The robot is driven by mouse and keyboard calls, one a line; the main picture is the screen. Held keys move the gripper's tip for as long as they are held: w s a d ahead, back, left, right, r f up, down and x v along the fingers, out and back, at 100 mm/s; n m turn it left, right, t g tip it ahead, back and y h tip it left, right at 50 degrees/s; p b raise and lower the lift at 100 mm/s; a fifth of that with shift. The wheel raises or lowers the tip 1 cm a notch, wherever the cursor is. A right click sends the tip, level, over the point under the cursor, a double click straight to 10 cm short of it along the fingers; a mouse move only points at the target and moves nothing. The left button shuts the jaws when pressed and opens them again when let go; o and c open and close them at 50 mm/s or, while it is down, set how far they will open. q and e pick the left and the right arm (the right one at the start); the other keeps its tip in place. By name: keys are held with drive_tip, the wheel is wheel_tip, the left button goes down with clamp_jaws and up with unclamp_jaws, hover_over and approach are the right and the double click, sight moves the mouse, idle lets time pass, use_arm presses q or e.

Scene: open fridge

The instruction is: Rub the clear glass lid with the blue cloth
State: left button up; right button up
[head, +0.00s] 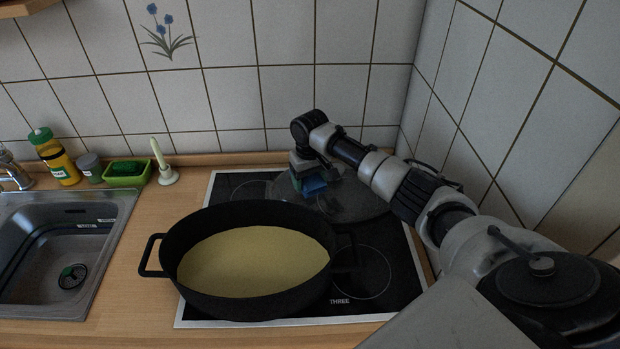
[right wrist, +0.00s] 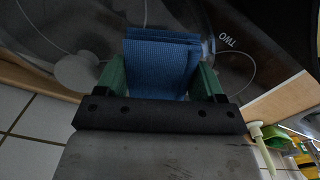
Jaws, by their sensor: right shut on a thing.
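The blue cloth (head: 315,186) is pinched in my right gripper (head: 307,178), over the back of the stove. In the right wrist view the folded cloth (right wrist: 162,65) sits between the two green fingers of my right gripper (right wrist: 160,82). The clear glass lid (head: 357,202) lies on the stove behind the pot, below the gripper and cloth, partly hidden by my right arm. The cloth is at the lid's left part; whether it presses on the glass is hard to tell. My left gripper is not in view.
A large black pot (head: 190,290) with yellowish contents stands in front of the lid. The stovetop (head: 375,300) is clear at front right. A sink (head: 100,250), bottle (head: 58,163), green sponge holder (head: 127,180) and white-green brush (head: 163,165) are at left. Tiled walls close off back and right.

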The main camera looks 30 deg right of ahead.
sight(323, 180)
drive_tip(key=shift+f+b, duration=0.3)
drive_tip(key=shift+f, duration=0.55)
drive_tip(key=shift+d, duration=0.1)
drive_tip(key=shift+s+d+r+p, duration=0.1)
drive_tip(key=shift+s+d+p, duration=0.05)
drive_tip(key=shift+d+p, duration=0.2)
drive_tip(key=shift+s+d+r+p, duration=0.15)
drive_tip(key=shift+d+p, duration=0.1)
drive_tip(key=shift+d, duration=0.2)
drive_tip(key=shift+s+d+p, duration=0.35)
drive_tip(key=shift+d, duration=0.55)
drive_tip(key=shift+f+p, duration=0.1)
drive_tip(key=shift+p, duration=0.2)
drive_tip(key=shift+w+a+f, duration=0.15)
drive_tip(key=shift+w+a, duration=0.1)
drive_tip(key=shift+a, duration=0.55)
drive_tip(key=shift+w+a+f, duration=0.1)
drive_tip(key=shift+w+a, duration=0.05)
drive_tip(key=shift+a, duration=0.4)
drive_tip(key=shift+w+a, duration=0.15)
drive_tip(key=shift+a, duration=0.35)
